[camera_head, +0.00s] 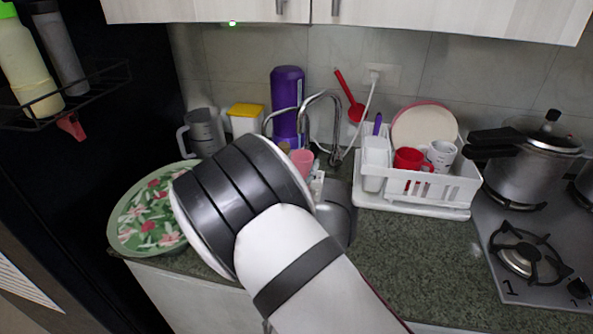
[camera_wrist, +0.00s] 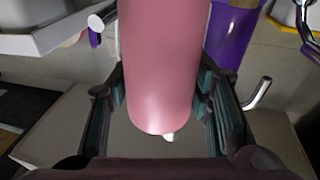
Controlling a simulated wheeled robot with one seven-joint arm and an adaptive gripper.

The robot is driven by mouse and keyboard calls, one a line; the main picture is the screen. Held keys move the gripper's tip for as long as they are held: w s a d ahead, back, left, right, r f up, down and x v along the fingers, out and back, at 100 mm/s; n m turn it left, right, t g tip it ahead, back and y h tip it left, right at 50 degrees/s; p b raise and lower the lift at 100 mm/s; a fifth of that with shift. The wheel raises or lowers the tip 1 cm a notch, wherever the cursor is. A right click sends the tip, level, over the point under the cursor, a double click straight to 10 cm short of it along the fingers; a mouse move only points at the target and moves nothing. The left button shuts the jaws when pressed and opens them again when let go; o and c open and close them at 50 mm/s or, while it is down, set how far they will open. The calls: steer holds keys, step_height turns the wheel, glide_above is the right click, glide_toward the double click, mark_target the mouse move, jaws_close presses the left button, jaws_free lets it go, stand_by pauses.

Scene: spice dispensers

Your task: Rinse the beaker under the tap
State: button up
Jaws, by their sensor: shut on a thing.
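A pink beaker (camera_wrist: 163,60) fills the middle of the wrist view, between the fingers of my gripper (camera_wrist: 163,98), which is shut on it. In the head view part of the pink beaker (camera_head: 301,161) shows just beyond my arm, below and close to the silver tap (camera_head: 336,125). The tap's curved spout arches over the sink (camera_head: 340,217), whose basin is mostly hidden by my arm. I cannot tell whether water runs or whether the beaker is directly under the spout.
A purple bottle (camera_head: 287,105) stands behind the tap. A white dish rack (camera_head: 420,188) with cups stands to the right, and a pressure cooker (camera_head: 527,160) on the hob beyond. A floral tray (camera_head: 125,225), a grey jug (camera_head: 205,133) and a yellow-lidded container (camera_head: 246,120) are left.

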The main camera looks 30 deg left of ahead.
steer(key=s+d+p, duration=0.2)
steer(key=s+p, duration=0.2)
steer(key=s, duration=0.2)
steer(key=shift+s+d, duration=0.25)
steer(key=shift+s, duration=0.05)
stand_by(0.4)
steer(key=shift+r+p, duration=0.1)
steer(key=shift+p, duration=0.2)
stand_by(0.8)
steer(key=s+d+r+p, duration=0.1)
steer(key=s+r+p, duration=0.3)
steer(key=p, duration=0.1)
steer(key=shift+s+d, duration=0.3)
steer(key=shift+d, duration=0.05)
stand_by(0.9)
